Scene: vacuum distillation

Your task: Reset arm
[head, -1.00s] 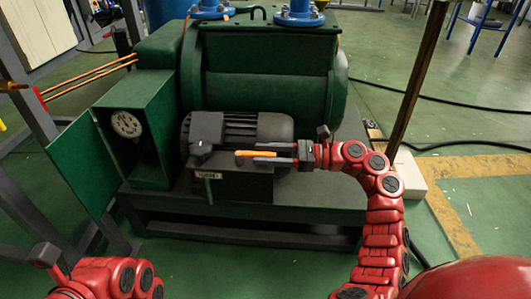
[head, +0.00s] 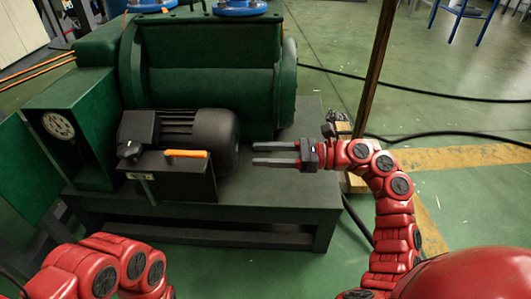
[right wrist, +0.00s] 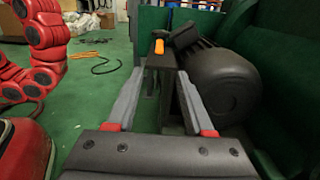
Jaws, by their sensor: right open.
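My right gripper (head: 257,154) is open and empty, to the right of the motor (head: 190,135) and the black box (head: 180,180) in the head view. An orange handle (head: 186,153) lies flat along the top of the box, apart from the fingertips. In the right wrist view, the open fingers (right wrist: 160,76) point toward the box, and the orange handle (right wrist: 159,48) shows beyond them. My left arm's red links are at the lower left of the head view, but its gripper is not visible.
The green vacuum machine (head: 205,88) stands behind the motor on a dark base (head: 265,208). A round gauge (head: 58,125) sits in an open green cabinet at the left. A brown upright post (head: 378,65) stands behind my right arm. Black cables (head: 430,97) cross the open floor at right.

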